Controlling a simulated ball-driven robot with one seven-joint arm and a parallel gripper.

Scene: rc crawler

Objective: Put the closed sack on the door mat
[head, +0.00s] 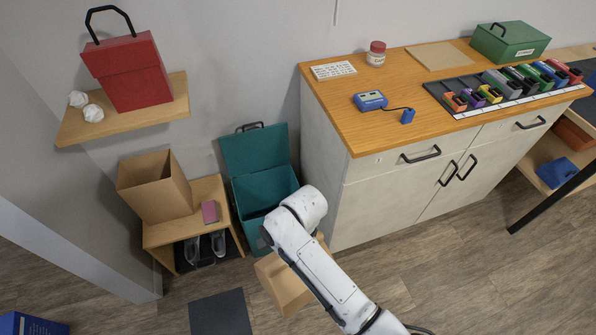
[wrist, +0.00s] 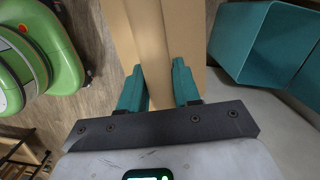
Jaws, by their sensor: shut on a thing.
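A brown paper sack (head: 284,284) shows in the head view below and left of my white arm. In the wrist view the sack (wrist: 150,28) runs up and away from my gripper (wrist: 158,68), whose teal fingers are shut on its folded end. In the head view my arm hides the gripper and part of the sack. The dark grey door mat (head: 220,313) lies flat on the floor, left of the sack and apart from it in the picture. Nothing lies on the visible part of the mat. The mat is not seen in the wrist view.
An open teal bin (head: 264,190) stands behind my arm. A wooden bench (head: 160,236) holds an open cardboard box (head: 155,186). A cabinet (head: 345,200) bounds the right side. A blue box (head: 32,323) is at the lower left corner. Floor at the lower right is clear.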

